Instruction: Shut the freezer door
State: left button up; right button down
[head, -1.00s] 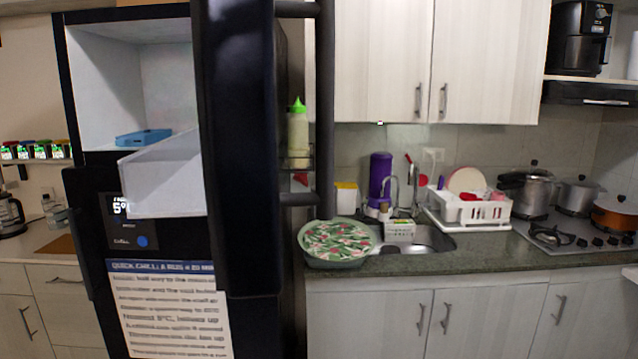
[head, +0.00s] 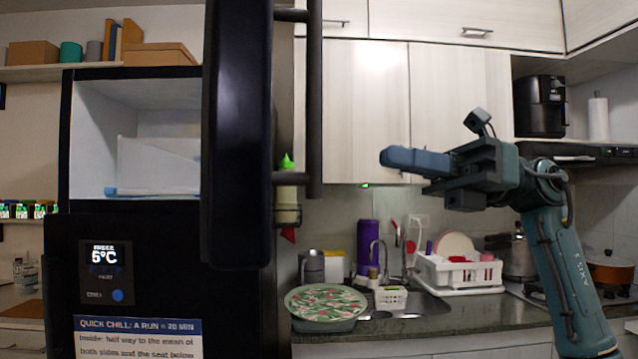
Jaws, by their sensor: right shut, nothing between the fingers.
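The black freezer door (head: 237,140) stands open, swung out towards me and seen nearly edge-on. Its dark vertical bar handle (head: 315,100) is on the right. Left of the door, the white freezer compartment (head: 95,135) is open to view. A pale translucent drawer (head: 158,165) sits inside it, with a blue thing (head: 110,191) at its lower left; the door hides its right end. My right gripper (head: 384,158) is shut and empty. It is raised in front of the wall cabinets, pointing left, to the right of the handle and apart from it. My left gripper is out of view.
Below the compartment is a black front with a display (head: 105,257). A green-capped bottle (head: 287,190) shows beside the door. A patterned round dish (head: 326,302), a purple container (head: 368,247) and a white dish rack (head: 460,270) stand on the counter. Open space separates gripper and handle.

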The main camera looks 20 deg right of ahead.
aim_at(308, 141)
jog(key=s+d+r+n+t+h, duration=0.1)
jog(key=s+d+h, duration=0.1)
jog(key=s, duration=0.3)
jog(key=w+a, duration=0.1)
jog(key=a, duration=0.8)
jog(key=w+a+p, duration=0.1)
jog(key=a, duration=0.4)
jog(key=shift+w, duration=0.3)
